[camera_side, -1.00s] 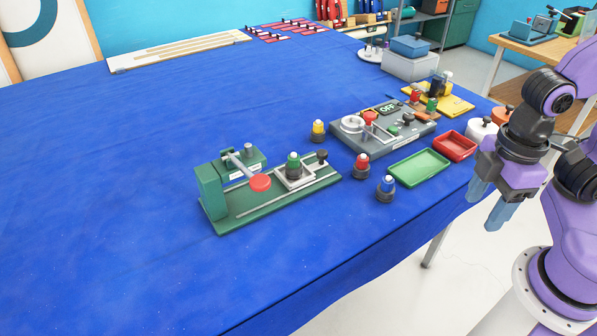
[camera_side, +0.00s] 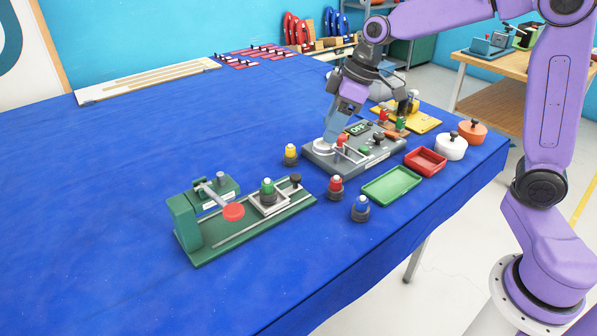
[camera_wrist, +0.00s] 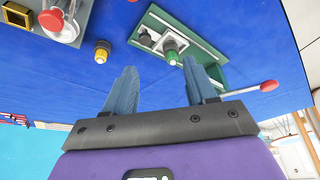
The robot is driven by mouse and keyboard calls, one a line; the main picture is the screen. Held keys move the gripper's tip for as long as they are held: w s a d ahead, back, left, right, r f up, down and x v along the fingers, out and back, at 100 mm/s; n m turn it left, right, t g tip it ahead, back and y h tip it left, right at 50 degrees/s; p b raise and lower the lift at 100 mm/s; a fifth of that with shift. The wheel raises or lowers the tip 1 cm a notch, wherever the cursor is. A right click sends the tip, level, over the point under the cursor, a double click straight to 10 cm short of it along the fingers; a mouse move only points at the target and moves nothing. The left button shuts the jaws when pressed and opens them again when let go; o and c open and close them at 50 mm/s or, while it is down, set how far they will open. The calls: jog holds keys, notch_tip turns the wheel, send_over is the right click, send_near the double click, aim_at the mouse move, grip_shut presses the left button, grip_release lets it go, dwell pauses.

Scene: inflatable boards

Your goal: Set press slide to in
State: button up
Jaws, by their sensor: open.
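The green press (camera_side: 190,222) stands at the front left of the blue table, with a lever ending in a red knob (camera_side: 233,212). Its slide, a light grey square tray (camera_side: 262,208), sits on the rail to the right of the red knob and carries a green-topped piece (camera_side: 267,189). A black knob (camera_side: 295,181) stands at the slide's right end. The wrist view shows the press base (camera_wrist: 205,60), the black knob (camera_wrist: 146,39) and the red knob (camera_wrist: 269,86). My gripper (camera_side: 329,133) is open and empty, above the grey panel's left part, away from the press; it also shows in the wrist view (camera_wrist: 160,80).
The grey panel (camera_side: 320,162) with an OFF display lies behind the press. Yellow (camera_side: 290,154), red (camera_side: 335,188) and blue (camera_side: 360,208) topped pieces stand between and beside them. Green (camera_side: 392,187) and red (camera_side: 425,162) trays lie to the right. The table left of the press is clear.

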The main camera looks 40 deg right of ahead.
jog(key=w+d, duration=0.2)
jog(key=w, duration=0.1)
send_near(296, 176)
jog(key=x, duration=0.8)
jog(key=shift+w+f, duration=0.1)
jog(key=shift+f, duration=0.15)
